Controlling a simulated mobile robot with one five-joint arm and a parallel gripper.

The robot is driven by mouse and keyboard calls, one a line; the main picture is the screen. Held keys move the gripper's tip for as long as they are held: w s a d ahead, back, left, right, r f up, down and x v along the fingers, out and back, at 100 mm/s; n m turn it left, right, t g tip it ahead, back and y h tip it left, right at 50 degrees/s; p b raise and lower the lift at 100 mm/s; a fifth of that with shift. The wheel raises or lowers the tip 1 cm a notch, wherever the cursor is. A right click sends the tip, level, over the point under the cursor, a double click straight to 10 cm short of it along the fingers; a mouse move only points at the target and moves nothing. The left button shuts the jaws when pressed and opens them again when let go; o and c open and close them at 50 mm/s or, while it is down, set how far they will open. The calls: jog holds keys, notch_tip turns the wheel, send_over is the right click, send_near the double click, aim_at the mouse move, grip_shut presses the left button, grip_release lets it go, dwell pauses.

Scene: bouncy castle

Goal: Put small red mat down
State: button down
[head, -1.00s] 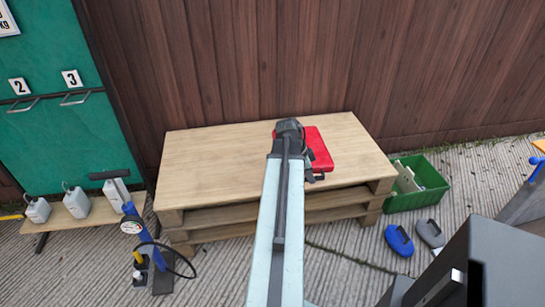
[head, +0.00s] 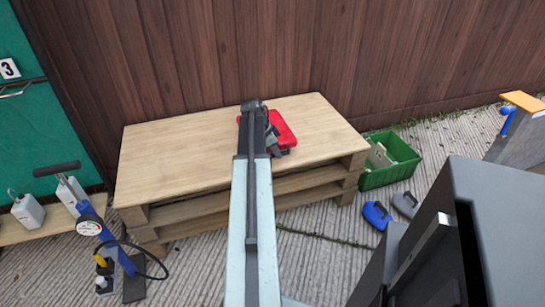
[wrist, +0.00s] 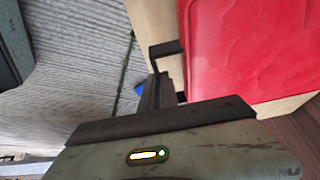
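The small red mat (head: 286,127) shows at the right half of the wooden pallet stack, partly hidden by my arm. In the wrist view the red mat (wrist: 255,45) fills the upper right, close to the camera, with its surface facing it. My gripper (head: 279,145) is at the mat's near left side. In the wrist view, dark gripper parts (wrist: 168,70) lie along the mat's left edge. I cannot tell whether they are closed on it or only beside it, nor whether the mat rests fully on the wood.
The pallet top (head: 175,155) is bare on its left. A green crate (head: 390,172) stands to the right, with a blue item (head: 376,214) and a grey item (head: 406,204) on the floor. A blue pump (head: 100,235) stands at the left. A wooden wall (head: 210,50) rises behind.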

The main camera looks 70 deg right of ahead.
aim_at(277, 161)
jog(key=shift+w+d+f, duration=0.15)
jog(key=shift+w+d, duration=0.7)
jog(key=shift+w, duration=0.1)
notch_tip(277, 161, down, 4)
jog(key=b, duration=0.4)
jog(key=shift+r, duration=0.25)
jog(key=shift+f, duration=0.2)
jog(key=c, duration=1.6)
grip_release()
jog(key=shift+r, duration=0.1)
jog(key=shift+a, duration=0.1)
